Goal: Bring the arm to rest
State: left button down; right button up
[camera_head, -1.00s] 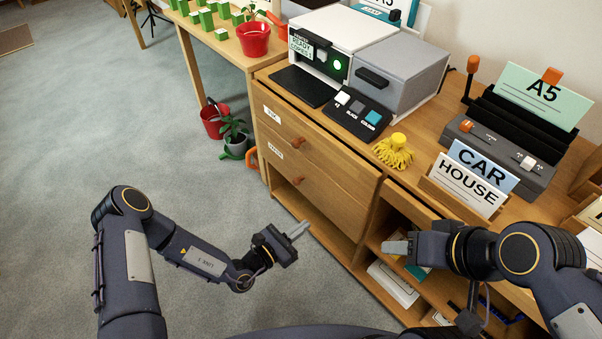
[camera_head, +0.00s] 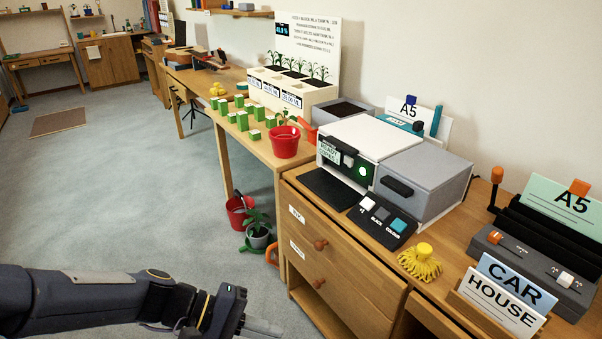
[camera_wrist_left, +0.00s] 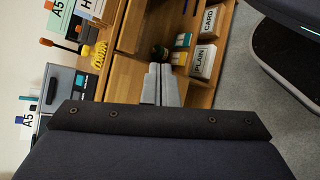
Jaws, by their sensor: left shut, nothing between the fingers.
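My left arm comes in from the lower left in the head view, over the floor in front of the wooden cabinet (camera_head: 345,297). Its gripper (camera_head: 262,328) is low at the bottom edge, to the left of the cabinet front. In the left wrist view the two grey fingers (camera_wrist_left: 161,84) lie together, shut and empty, with the cabinet behind them. My right gripper is not in the head view.
Open grey floor (camera_head: 130,190) lies left.

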pick_arm(q)
jog(key=s+a+r+m+t+y, duration=0.2)
jog(key=s+a+t+y, duration=0.1)
jog(key=s+a+y, duration=0.3)
jog(key=s+a+r+m+t+y, duration=0.1)
jog(key=s+a+m+t+y, duration=0.2)
jog(key=a, duration=0.5)
notch_tip(320, 180, up, 19)
jog(key=s+n+p, duration=0.1)
jog(key=p, duration=1.7)
jog(key=shift+a+p, duration=0.2)
jog(key=shift+p, duration=0.15)
